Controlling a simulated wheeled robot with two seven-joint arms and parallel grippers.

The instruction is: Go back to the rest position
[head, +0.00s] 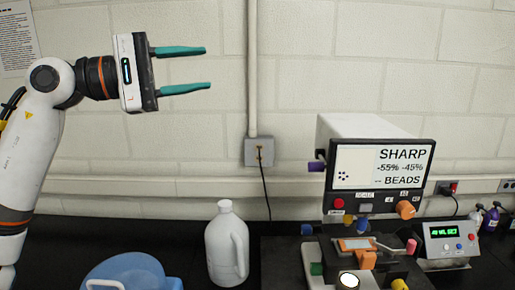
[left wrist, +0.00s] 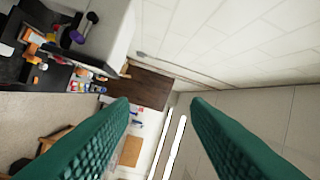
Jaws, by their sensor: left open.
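My left gripper (head: 209,68) is raised at the upper left of the head view, in front of the white block wall. Its two teal fingers point right and stand well apart, with nothing between them. In the left wrist view the green fingers (left wrist: 160,103) frame an empty gap, with the room tilted behind them. My right gripper is not in view.
On the black bench stand a white jug (head: 226,245), a blue container (head: 130,272) and a machine with a "SHARP" panel (head: 380,168). The air around the gripper is clear.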

